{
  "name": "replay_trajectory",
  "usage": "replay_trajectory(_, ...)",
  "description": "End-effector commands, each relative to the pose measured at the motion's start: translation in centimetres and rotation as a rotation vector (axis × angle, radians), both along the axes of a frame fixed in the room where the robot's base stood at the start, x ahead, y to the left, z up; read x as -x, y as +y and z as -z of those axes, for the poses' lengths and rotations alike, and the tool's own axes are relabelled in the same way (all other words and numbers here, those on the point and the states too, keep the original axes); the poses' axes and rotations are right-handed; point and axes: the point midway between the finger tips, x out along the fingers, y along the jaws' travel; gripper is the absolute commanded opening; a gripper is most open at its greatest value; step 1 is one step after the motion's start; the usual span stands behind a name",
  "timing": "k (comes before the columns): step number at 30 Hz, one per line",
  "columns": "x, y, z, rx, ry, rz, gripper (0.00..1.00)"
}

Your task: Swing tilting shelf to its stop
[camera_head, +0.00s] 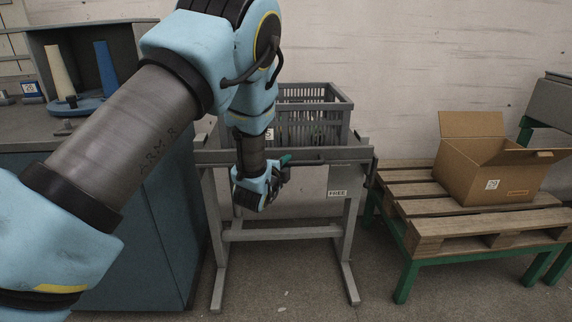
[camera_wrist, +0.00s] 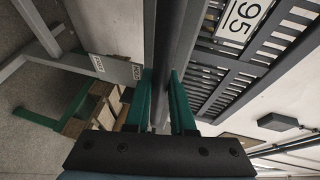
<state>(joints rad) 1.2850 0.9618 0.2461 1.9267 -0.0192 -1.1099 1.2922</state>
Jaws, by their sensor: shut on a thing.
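The tilting shelf (camera_head: 353,157) sits on a grey steel stand in the middle of the head view, with a grey slatted crate (camera_head: 318,92) on it. A dark bar (camera_wrist: 166,35) runs along its front edge. My gripper (camera_head: 285,160) is at this bar, its green fingers partly hidden by my wrist. In the wrist view the two green fingers (camera_wrist: 162,85) are shut on the bar, one on each side. The crate (camera_wrist: 262,62) shows right of the bar with a "95" label. My arm covers part of the stand and crate.
A white "FREE" label (camera_head: 337,193) is on the stand's front. A blue cabinet (camera_head: 130,225) with cones on top stands left. Right is a wooden pallet (camera_head: 470,222) on a green frame, with an open cardboard box (camera_head: 490,170). The wall is close behind; floor in front is clear.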

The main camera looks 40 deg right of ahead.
Motion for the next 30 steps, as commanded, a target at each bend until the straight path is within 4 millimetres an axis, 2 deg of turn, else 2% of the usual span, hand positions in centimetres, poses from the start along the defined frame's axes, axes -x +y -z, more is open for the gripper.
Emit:
replay_trajectory(20,0.0,0.0,0.0,0.001,0.000,0.000,0.00)
replay_trajectory(23,0.0,0.0,0.6,0.006,-0.006,0.000,0.00)
replay_trajectory(30,0.3,0.2,3.2,0.052,-0.064,0.001,0.00)
